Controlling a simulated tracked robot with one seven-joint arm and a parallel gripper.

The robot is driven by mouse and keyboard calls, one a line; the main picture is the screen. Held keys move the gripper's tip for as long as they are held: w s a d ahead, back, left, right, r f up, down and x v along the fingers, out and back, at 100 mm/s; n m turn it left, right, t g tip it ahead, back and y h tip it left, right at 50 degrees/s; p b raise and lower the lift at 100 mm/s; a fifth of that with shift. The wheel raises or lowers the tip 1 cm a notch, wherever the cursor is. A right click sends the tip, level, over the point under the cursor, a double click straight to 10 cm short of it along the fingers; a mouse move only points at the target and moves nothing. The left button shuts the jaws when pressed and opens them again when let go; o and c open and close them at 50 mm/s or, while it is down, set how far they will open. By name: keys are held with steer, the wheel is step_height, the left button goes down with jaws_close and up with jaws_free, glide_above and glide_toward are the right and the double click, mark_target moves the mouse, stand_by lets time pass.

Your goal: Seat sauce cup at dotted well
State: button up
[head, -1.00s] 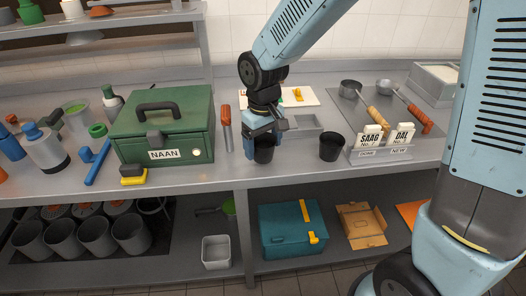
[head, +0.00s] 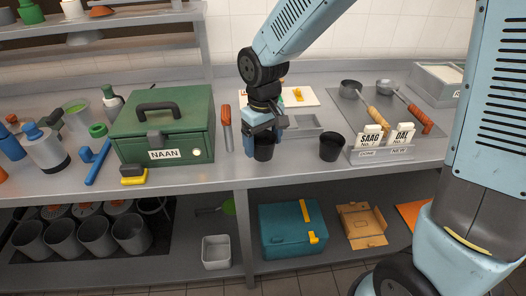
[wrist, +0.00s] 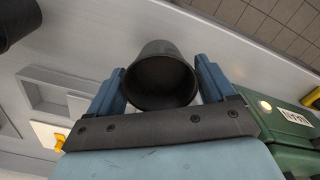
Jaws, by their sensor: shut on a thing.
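My gripper (head: 264,138) is shut on a black cup (head: 264,152) over the middle of the counter, close to its front edge. In the wrist view the cup (wrist: 160,80) sits between the two blue fingers, its dark hollow inside showing. I cannot tell whether its base touches the counter. A second black cup (head: 331,147) stands upright on the counter to the right, apart from my gripper. A grey rectangular tray (head: 307,121) with a recess lies just behind my gripper. I cannot make out any dotted well in these views.
A green NAAN box (head: 163,124) stands left, with an orange-handled tool (head: 226,128) beside it. A SAAG and DAL card holder (head: 380,153) is right of the second cup. Two ladles lie behind it. A white board (head: 291,97) with a yellow item lies at the back.

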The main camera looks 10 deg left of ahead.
steer(key=shift+r, duration=1.8)
